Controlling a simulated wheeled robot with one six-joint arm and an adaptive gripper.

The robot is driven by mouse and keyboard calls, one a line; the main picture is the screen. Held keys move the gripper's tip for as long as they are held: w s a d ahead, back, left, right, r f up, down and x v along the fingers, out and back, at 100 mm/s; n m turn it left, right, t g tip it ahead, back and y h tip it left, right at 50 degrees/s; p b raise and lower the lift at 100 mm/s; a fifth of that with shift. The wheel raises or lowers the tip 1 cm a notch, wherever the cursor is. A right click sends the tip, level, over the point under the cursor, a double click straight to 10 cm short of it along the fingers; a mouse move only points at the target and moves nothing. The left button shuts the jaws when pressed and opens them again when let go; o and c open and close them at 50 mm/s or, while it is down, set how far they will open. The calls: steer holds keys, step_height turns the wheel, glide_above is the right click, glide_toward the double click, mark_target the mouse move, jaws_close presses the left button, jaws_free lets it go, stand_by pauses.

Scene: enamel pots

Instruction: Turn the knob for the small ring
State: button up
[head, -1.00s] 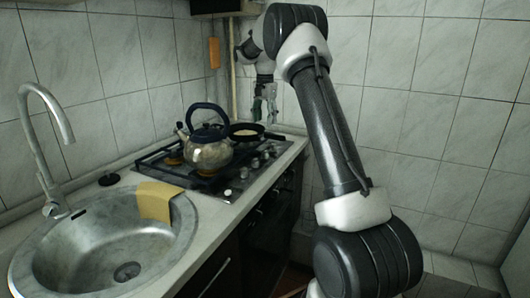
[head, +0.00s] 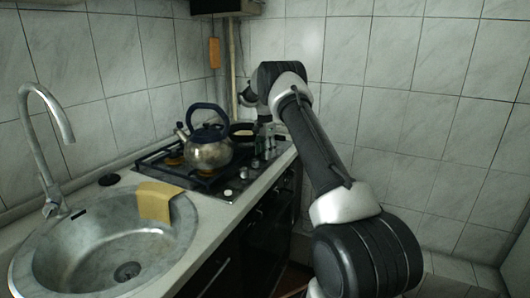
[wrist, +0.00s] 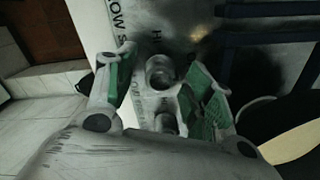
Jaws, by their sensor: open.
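The stove's row of knobs (head: 255,163) runs along the front right of the hob, partly hidden by my arm in the head view. In the wrist view one grey round knob (wrist: 160,72) sits between my fingertips, and a second knob (wrist: 167,122) shows nearer the gripper's palm. My gripper (wrist: 158,66) is open, its green-padded fingers either side of the first knob. A gap shows on both sides of it; I cannot tell finger depth. Printed lettering lies beside the knobs, too cropped to tell which ring each serves.
A steel kettle (head: 208,150) with a dark handle stands on the hob (head: 160,160). A dark pan (head: 240,130) is behind it, partly hidden by my arm. The sink (head: 60,255) with a yellow cloth (head: 155,200) is at left. The floor (wrist: 40,82) shows beyond the counter edge.

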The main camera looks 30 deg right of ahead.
steer(key=shift+c, duration=0.2)
steer(key=c, duration=1)
steer(key=shift+n, duration=1.6)
steer(key=o, duration=1)
steer(key=shift+o, duration=0.2)
step_height(320, 180, up, 12)
steer(key=shift+c, duration=0.2)
